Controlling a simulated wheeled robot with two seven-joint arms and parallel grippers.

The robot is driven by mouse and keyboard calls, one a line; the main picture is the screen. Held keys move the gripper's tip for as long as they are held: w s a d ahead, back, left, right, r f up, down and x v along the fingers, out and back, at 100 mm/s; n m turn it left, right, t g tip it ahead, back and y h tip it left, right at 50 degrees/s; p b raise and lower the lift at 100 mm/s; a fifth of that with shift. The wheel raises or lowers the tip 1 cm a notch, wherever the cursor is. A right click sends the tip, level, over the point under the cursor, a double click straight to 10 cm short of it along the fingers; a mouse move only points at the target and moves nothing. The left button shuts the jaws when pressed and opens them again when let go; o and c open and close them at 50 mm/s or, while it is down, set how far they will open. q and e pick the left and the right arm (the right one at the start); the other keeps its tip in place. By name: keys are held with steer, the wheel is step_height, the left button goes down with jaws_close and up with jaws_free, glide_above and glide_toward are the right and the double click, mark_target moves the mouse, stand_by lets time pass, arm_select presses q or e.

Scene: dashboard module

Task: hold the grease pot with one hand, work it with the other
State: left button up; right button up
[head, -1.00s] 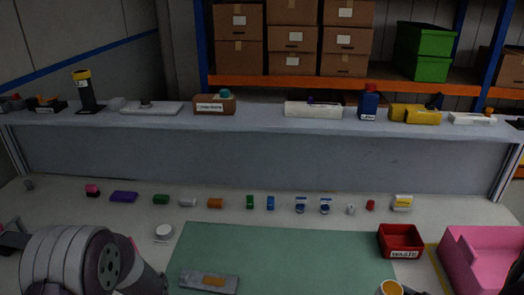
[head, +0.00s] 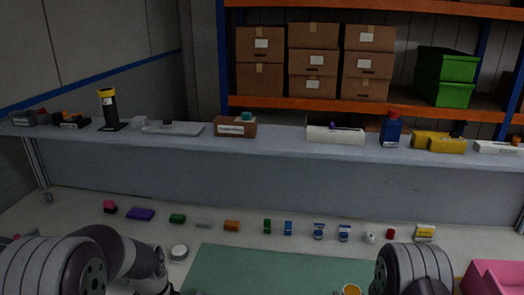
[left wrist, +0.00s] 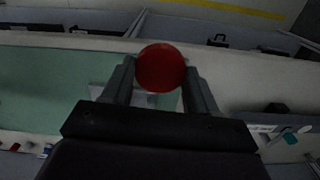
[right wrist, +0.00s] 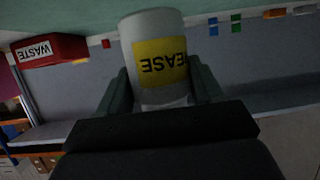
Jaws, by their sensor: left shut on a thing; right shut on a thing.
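The grease pot (right wrist: 158,50) is a pale grey cylinder with a yellow label, seen in the right wrist view. My right gripper (right wrist: 162,88) is shut on it, a finger on each side. In the head view only an orange-yellow round top with a pale rim (head: 351,290) shows at the bottom edge, apparently the pot's. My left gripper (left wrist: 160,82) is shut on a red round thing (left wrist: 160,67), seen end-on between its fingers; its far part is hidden. Both grippers are out of the head view.
A green mat (head: 240,262) covers the middle of the bench. Several small coloured items line its back, below a raised shelf (head: 270,137). A white round item (head: 179,252) stands left of the mat. A pink bin (head: 495,277) and a red waste bin (right wrist: 50,50) are at the right.

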arm_select(q)
steer(key=shift+w+a+r, duration=0.3)
steer(key=shift+r, duration=0.1)
arm_select(e)
steer(key=a+y, duration=0.1)
steer(key=a, duration=0.1)
steer(key=a+n, duration=0.1)
steer(key=a, duration=0.2)
steer(key=a+f+n+y, duration=0.1)
steer(key=a, duration=0.2)
steer(key=shift+w+a+y, duration=0.15)
steer(key=shift+a+y, duration=0.05)
steer(key=shift+y, duration=0.1)
steer(key=s+a+n+g+y, duration=0.1)
steer(key=a+n+g+y, duration=0.1)
steer(key=a+n+y, duration=0.2)
steer(key=s+a+n+g+y, duration=0.1)
steer(key=a+n+g+y, duration=0.1)
steer(key=a+n+y, duration=0.2)
steer(key=s+a+f+n+g+y, duration=0.1)
steer(key=a+n+g+y, duration=0.2)
steer(key=a, duration=0.6)
steer(key=shift+s+a+n+y, duration=0.15)
steer(key=shift+s+n+y, duration=0.3)
steer(key=shift+n, duration=0.45)
steer(key=shift+w, duration=0.1)
arm_select(q)
steer(key=shift+d, duration=0.1)
